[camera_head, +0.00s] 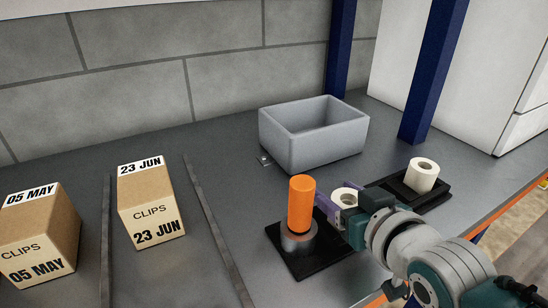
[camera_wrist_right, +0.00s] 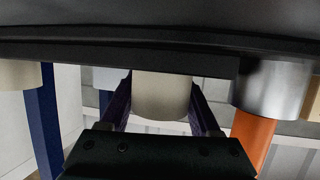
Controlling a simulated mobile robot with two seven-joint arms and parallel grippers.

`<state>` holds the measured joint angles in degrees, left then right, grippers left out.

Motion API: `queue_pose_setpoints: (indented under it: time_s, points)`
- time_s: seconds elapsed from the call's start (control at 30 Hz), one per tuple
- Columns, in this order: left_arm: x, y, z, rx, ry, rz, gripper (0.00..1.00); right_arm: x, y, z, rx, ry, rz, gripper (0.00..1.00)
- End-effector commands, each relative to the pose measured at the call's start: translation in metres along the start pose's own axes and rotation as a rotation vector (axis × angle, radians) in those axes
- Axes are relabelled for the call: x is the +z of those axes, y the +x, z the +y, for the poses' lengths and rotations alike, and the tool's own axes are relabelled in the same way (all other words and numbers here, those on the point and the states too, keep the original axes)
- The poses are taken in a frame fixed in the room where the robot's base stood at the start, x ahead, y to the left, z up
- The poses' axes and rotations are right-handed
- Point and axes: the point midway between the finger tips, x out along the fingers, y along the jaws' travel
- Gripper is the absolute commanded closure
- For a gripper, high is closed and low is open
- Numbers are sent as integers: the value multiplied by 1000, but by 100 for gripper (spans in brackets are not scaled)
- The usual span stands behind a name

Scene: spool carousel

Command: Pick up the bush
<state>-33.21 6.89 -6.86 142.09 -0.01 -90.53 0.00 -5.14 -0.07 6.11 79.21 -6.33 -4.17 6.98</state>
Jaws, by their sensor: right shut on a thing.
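A cream, hollow cylinder, which looks like the bush (camera_head: 345,196), stands in the middle of the black base, with its open top facing up. My right gripper (camera_head: 338,213) reaches it from the lower right, with purple fingers on either side of it. In the right wrist view, which looks upside down, the bush (camera_wrist_right: 162,95) sits between the two fingers (camera_wrist_right: 160,112), against the dark surface. The gripper is shut on it. Its lower part is hidden by the gripper in the head view. My left gripper is not in view.
An orange cylinder (camera_head: 301,204) stands on a steel round piece (camera_head: 299,240) close left of the gripper. A second cream cylinder (camera_head: 422,175) stands on a black plate to the right. A grey bin (camera_head: 290,147), blue posts (camera_head: 433,70) and clip boxes (camera_head: 152,208) stand around.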

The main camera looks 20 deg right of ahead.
Motion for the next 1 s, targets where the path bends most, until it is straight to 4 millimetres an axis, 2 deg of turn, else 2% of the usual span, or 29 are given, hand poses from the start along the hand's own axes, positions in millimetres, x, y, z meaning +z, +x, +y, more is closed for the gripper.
queue_pose_setpoints:
  time_s: [0.27,0.47,0.57,0.73,0.9,1.0]
  points:
    - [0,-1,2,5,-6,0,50,-2,0,0,0,0,1,95]
    - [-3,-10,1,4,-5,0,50,-20,-7,0,0,-1,4,95]
    - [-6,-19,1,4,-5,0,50,-41,-14,0,0,-1,5,95]
    - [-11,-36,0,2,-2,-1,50,-91,-33,0,-1,0,8,95]
    - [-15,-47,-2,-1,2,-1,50,-137,-50,0,-1,-2,7,95]
    - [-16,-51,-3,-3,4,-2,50,-158,-57,0,-1,-1,5,95]
